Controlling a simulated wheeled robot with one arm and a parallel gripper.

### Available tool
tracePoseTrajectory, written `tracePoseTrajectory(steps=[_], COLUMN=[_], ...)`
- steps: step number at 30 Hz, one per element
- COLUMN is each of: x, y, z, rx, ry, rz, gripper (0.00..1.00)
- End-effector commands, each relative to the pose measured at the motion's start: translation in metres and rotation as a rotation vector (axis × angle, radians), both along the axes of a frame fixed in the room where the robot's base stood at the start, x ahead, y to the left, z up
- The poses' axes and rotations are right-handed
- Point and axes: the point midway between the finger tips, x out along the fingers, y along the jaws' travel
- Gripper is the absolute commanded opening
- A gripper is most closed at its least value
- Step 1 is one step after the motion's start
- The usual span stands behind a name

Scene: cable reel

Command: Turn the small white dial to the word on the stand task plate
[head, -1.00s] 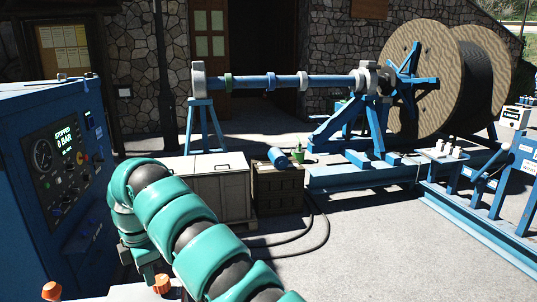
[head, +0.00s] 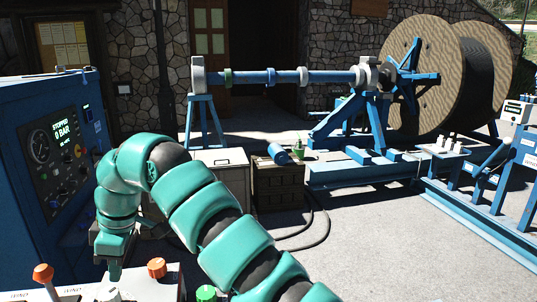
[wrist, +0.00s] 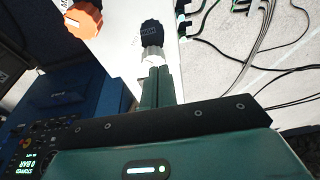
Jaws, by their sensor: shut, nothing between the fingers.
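My gripper (head: 114,270) points down over a pale panel (head: 135,284) at the lower left of the head view. In the wrist view its fingers (wrist: 155,72) are together and hold nothing. A small white dial (head: 108,293) shows just below the fingertips in the head view. In the wrist view a small white piece (wrist: 152,56) is at the fingertips, with a dark ribbed knob (wrist: 152,33) just beyond; I cannot tell whether the fingers touch it. The dial's words are too small to read. I cannot make out the stand task plate.
An orange knob (head: 157,267), an orange-topped lever (head: 42,274) and a green button (head: 206,293) stand close around the gripper. A blue control cabinet (head: 30,190) with a lit display is at left. The reel (head: 420,85) and its blue stand are behind.

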Motion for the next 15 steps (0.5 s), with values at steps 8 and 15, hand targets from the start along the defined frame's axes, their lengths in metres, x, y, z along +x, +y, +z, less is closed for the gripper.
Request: tracePoseTrajectory(steps=[8, 15], x=[0.000, 0.000], y=[0.000, 0.000], z=[-0.035, -0.059], rx=[0.001, 0.002], ry=[0.000, -0.002], rz=[0.002, 0.001], gripper=[0.00, 0.00])
